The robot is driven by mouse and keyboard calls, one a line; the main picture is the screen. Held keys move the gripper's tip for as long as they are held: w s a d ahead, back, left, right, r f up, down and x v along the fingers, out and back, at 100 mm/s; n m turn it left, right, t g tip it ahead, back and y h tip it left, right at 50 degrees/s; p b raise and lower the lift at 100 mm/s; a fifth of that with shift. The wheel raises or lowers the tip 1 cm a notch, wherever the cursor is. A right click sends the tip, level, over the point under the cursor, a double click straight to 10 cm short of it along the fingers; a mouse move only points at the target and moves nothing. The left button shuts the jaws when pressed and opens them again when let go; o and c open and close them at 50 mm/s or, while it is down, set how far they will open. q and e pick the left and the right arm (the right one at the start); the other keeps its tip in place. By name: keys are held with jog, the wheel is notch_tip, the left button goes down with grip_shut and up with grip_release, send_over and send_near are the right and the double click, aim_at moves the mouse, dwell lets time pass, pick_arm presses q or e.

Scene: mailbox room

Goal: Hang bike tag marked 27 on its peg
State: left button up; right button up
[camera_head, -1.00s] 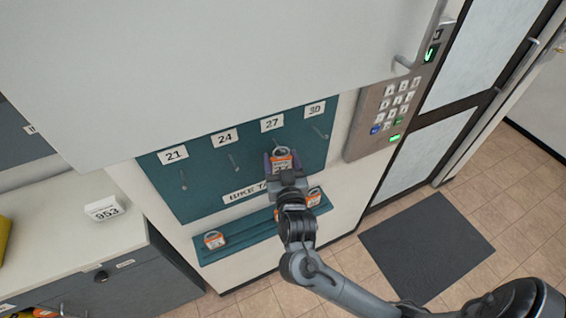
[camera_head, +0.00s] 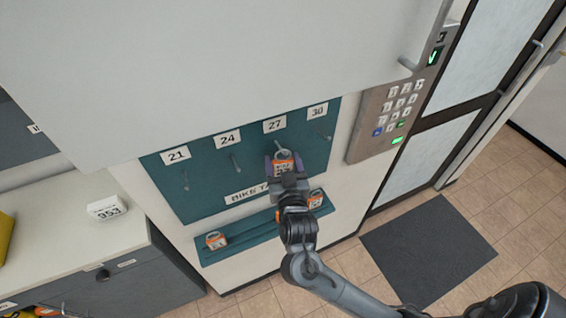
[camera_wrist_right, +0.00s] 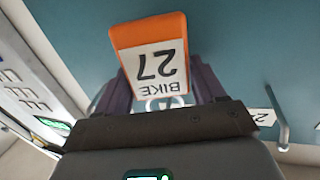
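The orange bike tag marked 27 (camera_head: 284,165) has a white label, and its ring is up at the peg below the 27 plate (camera_head: 275,125). It also shows upside down in the right wrist view (camera_wrist_right: 150,60). The peg is mostly hidden, so I cannot tell for certain whether the ring is around it. My right gripper (camera_head: 285,164) has one purple finger on each side of the tag. My left gripper is not in view.
The teal board (camera_head: 205,200) has pegs under plates 21, 24 and 30. A ledge (camera_head: 245,246) below holds other orange tags (camera_head: 216,240). A white panel (camera_head: 230,60) overhangs the board. A keypad (camera_head: 395,110) is at right, a counter (camera_head: 60,235) at left.

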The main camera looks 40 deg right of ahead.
jog(key=o, duration=0.4)
jog(key=shift+s+a, duration=0.1)
jog(key=v, duration=1)
jog(key=s+a+f+n+g+y, duration=0.35)
jog(key=s+f+g+y, duration=0.2)
jog(key=s+f, duration=0.3)
jog(key=s+a+f+n+g+y, duration=0.2)
jog(key=s+f+n+g+y, duration=0.25)
jog(key=s+f+g, duration=0.35)
notch_tip(320, 180, up, 20)
jog(key=t+p, duration=0.1)
jog(key=p, duration=2)
jog(key=shift+w+d+t+h, duration=0.2)
jog(key=shift+t+h, duration=0.1)
jog(key=shift+t, duration=0.05)
